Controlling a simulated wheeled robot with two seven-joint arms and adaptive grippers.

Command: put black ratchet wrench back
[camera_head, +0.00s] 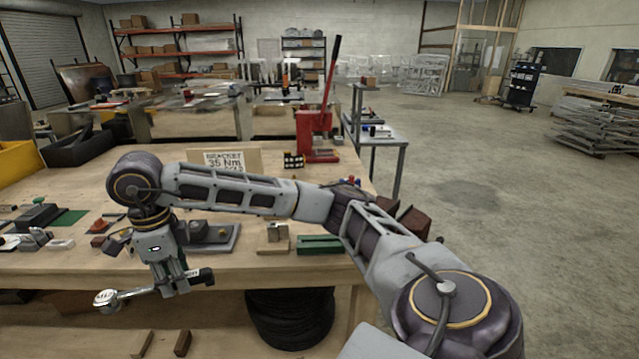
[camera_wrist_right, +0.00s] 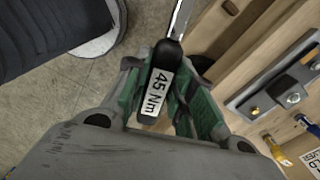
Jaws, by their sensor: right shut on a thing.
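The ratchet wrench has a round silver head (camera_head: 107,299), a bright shaft and a black handle (camera_head: 203,277). In the right wrist view the black handle (camera_wrist_right: 163,65) carries a white "45 Nm" label. My right gripper (camera_head: 172,283) is shut on this handle, with its green-edged fingers either side of it, also in the wrist view (camera_wrist_right: 168,98). The wrench is held sideways in front of the workbench's (camera_head: 70,262) front edge, head to the left. My left gripper is not in view.
A "BRACKET 35 Nm" sign (camera_head: 224,162) stands on the bench behind my arm. A red lever press (camera_head: 317,135), a green block (camera_head: 320,244) and a grey fixture plate (camera_head: 222,239) sit on the top. Black tyres (camera_head: 290,318) lie underneath. Open floor is at right.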

